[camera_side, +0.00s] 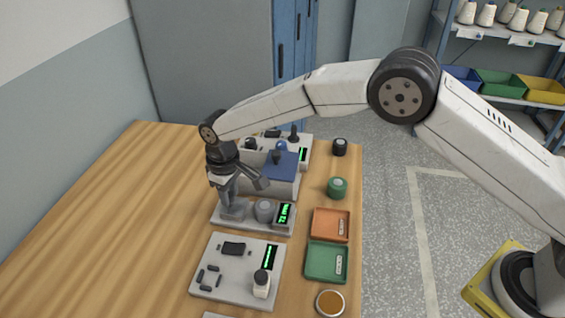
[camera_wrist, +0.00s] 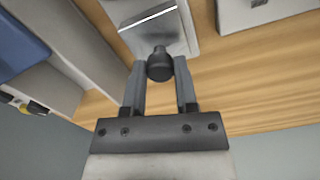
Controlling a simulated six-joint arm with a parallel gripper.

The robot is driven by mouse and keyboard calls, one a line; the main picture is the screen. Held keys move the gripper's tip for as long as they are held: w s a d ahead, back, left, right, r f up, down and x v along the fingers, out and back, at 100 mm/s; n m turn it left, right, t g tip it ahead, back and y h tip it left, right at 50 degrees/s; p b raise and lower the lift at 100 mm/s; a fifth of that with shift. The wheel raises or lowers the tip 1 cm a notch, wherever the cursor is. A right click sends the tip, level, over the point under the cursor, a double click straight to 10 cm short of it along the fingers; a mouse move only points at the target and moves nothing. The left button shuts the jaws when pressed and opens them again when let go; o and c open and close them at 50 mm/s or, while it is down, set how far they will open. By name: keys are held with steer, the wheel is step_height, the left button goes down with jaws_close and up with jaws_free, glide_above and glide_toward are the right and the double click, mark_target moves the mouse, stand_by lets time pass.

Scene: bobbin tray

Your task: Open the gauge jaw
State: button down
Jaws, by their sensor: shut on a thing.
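The gauge (camera_side: 250,228) is a light grey plate with a small dark display (camera_side: 284,214) lit in green at its right end. A round grey part (camera_side: 265,210) stands in its middle. My gripper (camera_side: 232,205) points down at the left part of the gauge. In the wrist view my gripper (camera_wrist: 160,82) has its two fingers on either side of a dark round knob (camera_wrist: 159,66) and is shut on it. The gauge jaw itself is mostly hidden by the fingers, so I cannot tell how far it stands open.
Behind the gauge is a box with a blue top (camera_side: 280,164). To the right are an orange tray (camera_side: 331,224), a green tray (camera_side: 326,262) and a green spool (camera_side: 337,188). The left tabletop is clear.

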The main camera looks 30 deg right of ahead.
steer(key=shift+w+a, duration=0.15)
steer(key=shift+c, duration=1.9)
jaws_free()
steer(key=shift+r, duration=0.15)
steer(key=shift+r, duration=3.8)
